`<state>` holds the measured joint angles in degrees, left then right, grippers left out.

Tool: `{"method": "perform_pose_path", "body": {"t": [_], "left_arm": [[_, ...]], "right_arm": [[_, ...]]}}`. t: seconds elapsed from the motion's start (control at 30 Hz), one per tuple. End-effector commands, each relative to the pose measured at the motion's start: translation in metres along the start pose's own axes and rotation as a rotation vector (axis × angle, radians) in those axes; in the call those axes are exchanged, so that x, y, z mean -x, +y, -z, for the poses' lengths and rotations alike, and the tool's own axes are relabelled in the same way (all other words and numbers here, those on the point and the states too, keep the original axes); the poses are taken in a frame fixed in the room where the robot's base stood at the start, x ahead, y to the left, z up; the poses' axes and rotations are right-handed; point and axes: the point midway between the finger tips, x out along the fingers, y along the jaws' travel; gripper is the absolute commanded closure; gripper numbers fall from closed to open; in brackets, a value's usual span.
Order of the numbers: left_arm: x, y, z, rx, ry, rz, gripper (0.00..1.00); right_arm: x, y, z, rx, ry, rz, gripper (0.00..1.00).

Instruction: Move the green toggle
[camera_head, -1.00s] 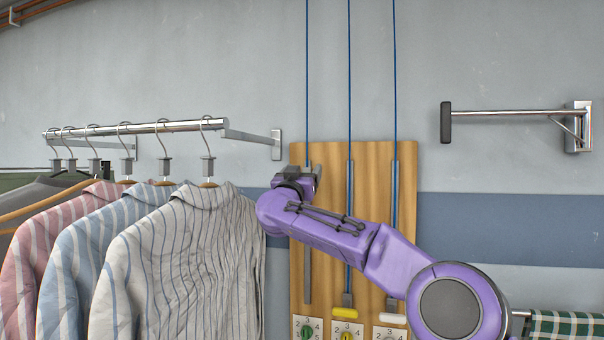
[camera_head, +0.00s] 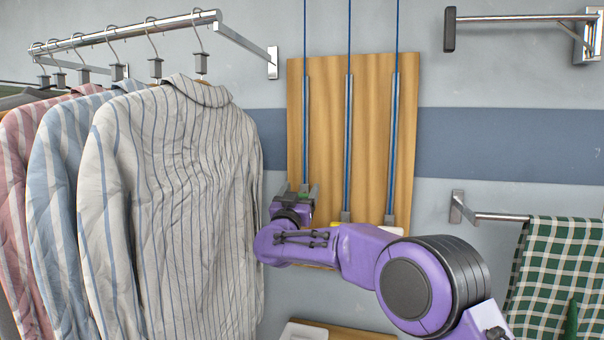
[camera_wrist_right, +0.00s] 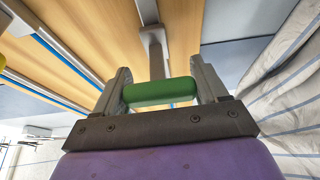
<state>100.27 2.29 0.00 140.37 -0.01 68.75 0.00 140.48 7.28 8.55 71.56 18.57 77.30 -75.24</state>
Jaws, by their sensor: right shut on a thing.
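My right gripper (camera_head: 305,194) is in front of the lower left part of a wooden board (camera_head: 330,140) on the wall. In the right wrist view, the green toggle (camera_wrist_right: 160,92) is a short green bar across the end of a grey stem. It lies between the two fingers of my right gripper (camera_wrist_right: 162,88), which is shut on it. A blue cord (camera_head: 304,120) runs down the left rail to the gripper. My left gripper is not in view.
Striped shirts (camera_head: 185,190) hang close on the left. A green checked cloth (camera_head: 560,265) hangs on the right. The number labels are hidden.

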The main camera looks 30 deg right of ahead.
Motion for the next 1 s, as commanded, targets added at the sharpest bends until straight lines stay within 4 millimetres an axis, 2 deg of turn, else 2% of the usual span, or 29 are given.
{"method": "perform_pose_path", "body": {"t": [0.03,0.2,0.3,0.5,0.87,0.9,0.93,0.97,1.0], "left_arm": [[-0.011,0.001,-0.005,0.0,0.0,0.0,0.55],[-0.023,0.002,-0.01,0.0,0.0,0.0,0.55],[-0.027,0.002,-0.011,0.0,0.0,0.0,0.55],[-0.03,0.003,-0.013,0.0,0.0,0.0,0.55],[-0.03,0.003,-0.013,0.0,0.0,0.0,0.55],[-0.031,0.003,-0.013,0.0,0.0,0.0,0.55],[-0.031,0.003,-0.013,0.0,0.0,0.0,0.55],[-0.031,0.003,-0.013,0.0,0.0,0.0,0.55],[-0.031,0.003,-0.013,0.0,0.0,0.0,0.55]], "right_arm": [[0.009,-0.001,-0.023,0.006,-0.008,0.002,0.82],[0.021,0.0,-0.051,0.005,-0.008,0.002,0.82],[0.025,0.0,-0.061,0.004,-0.007,0.001,0.82],[0.029,0.0,-0.07,0.002,-0.005,0.001,0.82],[0.03,0.0,-0.074,0.005,-0.011,0.001,0.82],[0.03,0.001,-0.075,0.005,-0.011,0.001,0.21],[0.03,0.001,-0.075,0.005,-0.011,0.001,0.11],[0.03,0.001,-0.074,0.005,-0.011,0.001,0.06],[0.03,0.001,-0.073,0.004,-0.009,0.001,0.06]]}}
